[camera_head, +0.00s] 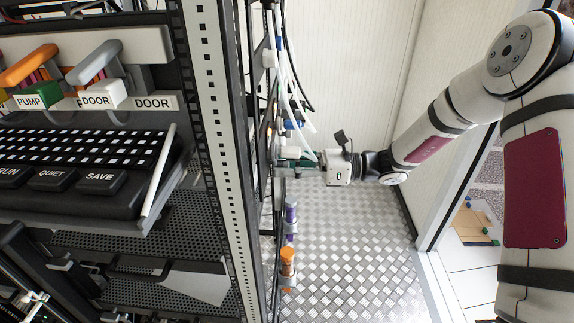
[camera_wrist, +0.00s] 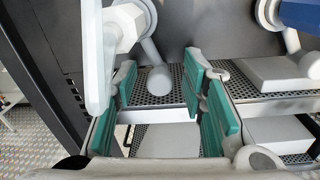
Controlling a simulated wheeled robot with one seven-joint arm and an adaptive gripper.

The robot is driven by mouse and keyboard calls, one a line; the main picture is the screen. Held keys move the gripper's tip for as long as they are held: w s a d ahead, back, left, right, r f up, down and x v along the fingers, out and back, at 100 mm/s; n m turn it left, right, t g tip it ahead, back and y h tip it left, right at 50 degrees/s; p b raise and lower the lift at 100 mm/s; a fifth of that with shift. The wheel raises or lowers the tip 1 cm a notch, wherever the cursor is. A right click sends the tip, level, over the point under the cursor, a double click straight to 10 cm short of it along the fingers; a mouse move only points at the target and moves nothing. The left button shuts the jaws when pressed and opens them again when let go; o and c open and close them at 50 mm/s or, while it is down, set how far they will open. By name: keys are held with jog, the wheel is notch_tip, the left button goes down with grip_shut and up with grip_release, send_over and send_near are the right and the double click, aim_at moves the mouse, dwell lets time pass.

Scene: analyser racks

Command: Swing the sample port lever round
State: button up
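My gripper (camera_head: 298,160) reaches in from the right in the head view, up against the fittings on the side of the rack. In the wrist view my gripper (camera_wrist: 160,102) is open, with its teal finger pads wide apart. A pale lever with a round knob (camera_wrist: 159,80) hangs from a white hub (camera_wrist: 124,24). The knob appears in the gap between the pads; I see no clear contact, and its depth is hard to judge. I cannot tell for sure that this is the sample port lever. In the head view the lever is not distinguishable.
Another white fitting with a blue part (camera_wrist: 300,14) is at the upper right of the wrist view. An orange fitting (camera_head: 287,262) and a purple one (camera_head: 291,215) sit below my gripper. Tubes (camera_head: 296,90) hang above. The metal floor (camera_head: 350,250) is clear.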

jog(key=shift+c, duration=0.3)
grip_shut()
jog(key=shift+s, duration=0.1)
jog(key=shift+s+r+m+t+p, duration=0.15)
jog(key=shift+s+m+p, duration=0.4)
jog(key=shift+m, duration=1.3)
jog(key=shift+s+r+m+t+p, duration=0.1)
jog(key=shift+s+m, duration=0.85)
jog(key=shift+m, duration=0.85)
jog(key=shift+s+r+m+t+p, duration=0.15)
jog(key=shift+s+m+p, duration=0.4)
jog(key=shift+m, duration=1.3)
jog(key=shift+s+f, duration=0.1)
jog(key=shift+s, duration=0.15)
